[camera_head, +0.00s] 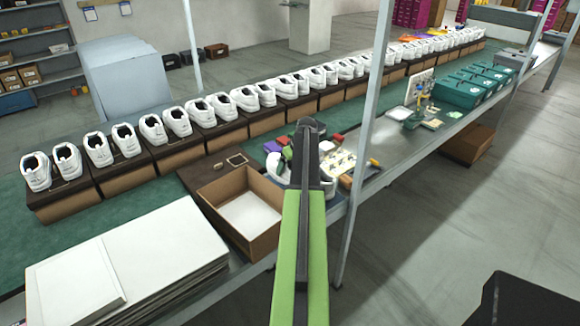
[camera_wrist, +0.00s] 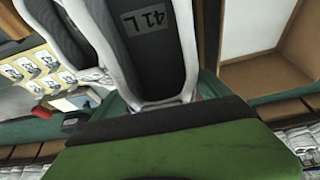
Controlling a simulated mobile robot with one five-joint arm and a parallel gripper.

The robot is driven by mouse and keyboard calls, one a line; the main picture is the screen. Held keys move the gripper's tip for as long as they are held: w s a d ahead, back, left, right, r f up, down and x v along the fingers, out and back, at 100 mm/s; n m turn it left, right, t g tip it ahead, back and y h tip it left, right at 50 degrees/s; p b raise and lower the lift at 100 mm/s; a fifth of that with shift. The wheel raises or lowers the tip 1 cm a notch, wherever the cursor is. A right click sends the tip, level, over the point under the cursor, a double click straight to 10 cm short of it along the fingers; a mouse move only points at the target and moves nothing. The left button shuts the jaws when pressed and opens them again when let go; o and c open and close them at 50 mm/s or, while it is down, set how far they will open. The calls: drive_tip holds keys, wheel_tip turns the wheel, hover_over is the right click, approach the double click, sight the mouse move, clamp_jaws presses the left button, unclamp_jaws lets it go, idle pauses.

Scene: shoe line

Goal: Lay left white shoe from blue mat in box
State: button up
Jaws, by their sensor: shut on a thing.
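The white shoe with a dark insole marked "41 L" (camera_wrist: 150,50) fills the middle of the wrist view. My gripper (camera_wrist: 165,118) is shut on this shoe, at its edge nearest the wrist camera. A second shoe (camera_wrist: 62,30) shows in part beside it. In the head view my arm covers the gripper and most of the pair; bits of white shoe (camera_head: 330,186) show beside the arm. The blue mat (camera_head: 340,204) is mostly covered. The open brown box (camera_head: 262,246) with white lining stands left of the arm; it also shows in the wrist view (camera_wrist: 285,75). I cannot tell whether the held shoe is clear of the mat.
A sheet of stickers (camera_head: 340,161) and small coloured items lie right of the arm. A row of white shoes on brown boxes (camera_head: 150,163) runs behind. White boards (camera_head: 130,260) are stacked at front left. A grey post (camera_head: 365,130) stands close on the right.

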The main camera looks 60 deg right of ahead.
drive_tip(key=w+a+r+n+p, duration=0.15)
drive_tip(key=a+r+p, duration=0.25)
drive_tip(key=a, duration=0.4)
drive_tip(key=w+a+r+p, duration=0.3)
drive_tip(key=a+r+p, duration=0.15)
drive_tip(key=a, duration=0.25)
wheel_tip(320, 180, down, 17)
drive_tip(key=b, duration=1.6)
drive_tip(key=shift+r, duration=0.2)
drive_tip(key=shift+s+a+r, duration=0.15)
drive_tip(key=shift+r, duration=0.15)
drive_tip(key=shift+f, duration=0.1)
drive_tip(key=shift+f+b, duration=0.8)
drive_tip(key=shift+b, duration=0.2)
drive_tip(key=o, duration=1.6)
